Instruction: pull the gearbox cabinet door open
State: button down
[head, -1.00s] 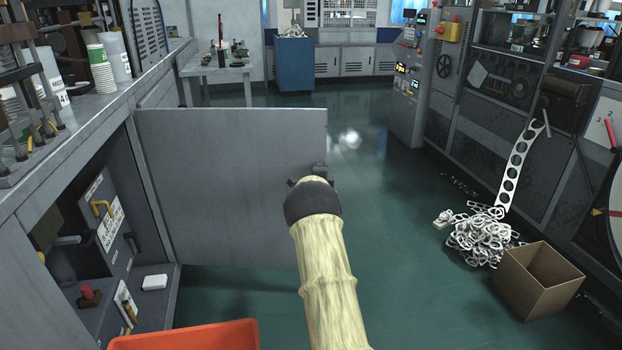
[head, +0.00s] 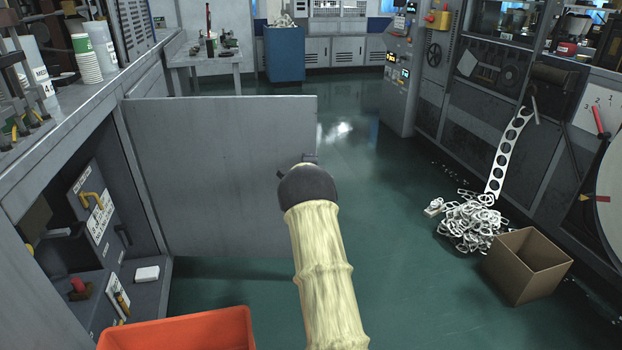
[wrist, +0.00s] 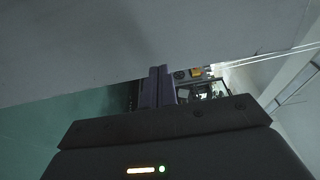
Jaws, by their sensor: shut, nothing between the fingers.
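The gearbox cabinet door (head: 215,180) is a plain grey panel. It stands wide open, swung out from the cabinet (head: 62,170) on the left. My gripper (head: 311,158) is by the door's free right edge, and its dark wrist hides most of the fingers in the head view. In the wrist view the two fingers (wrist: 158,84) are together, with nothing between them. A large grey surface (wrist: 110,45), likely the door, fills the upper part of that view close to the fingers. I cannot tell whether they touch it. No door handle is clearly visible now.
Inside the cabinet are levers and a red knob (head: 79,287). An orange bin (head: 180,328) stands in front of it. White scrap rings (head: 472,222) and a cardboard box (head: 527,265) lie at right. Green floor (head: 395,210) between is clear.

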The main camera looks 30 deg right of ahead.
jog(key=s+a+n+g+y+p, duration=0.2)
jog(key=s+a+n+g+y, duration=0.15)
jog(key=s+a+n, duration=0.6)
jog(key=s+a+n+g+y+p, duration=0.2)
jog(key=s+a+n+y, duration=0.2)
jog(key=s+a, duration=0.9)
jog(key=s+a+n+g+y+p, duration=0.1)
jog(key=s+a+n+g, duration=0.2)
jog(key=s+a+n, duration=0.55)
jog(key=s+a+n+g+y+p, duration=0.1)
jog(key=s+a+n+g, duration=0.4)
jog(key=s, duration=0.6)
notch_tip(320, 180, up, 37)
jog(key=m+t+p, duration=0.1)
jog(key=m+p, duration=0.1)
jog(key=p, duration=3.5)
jog(key=shift+w+a+r, duration=0.2)
jog(key=shift+a, duration=0.1)
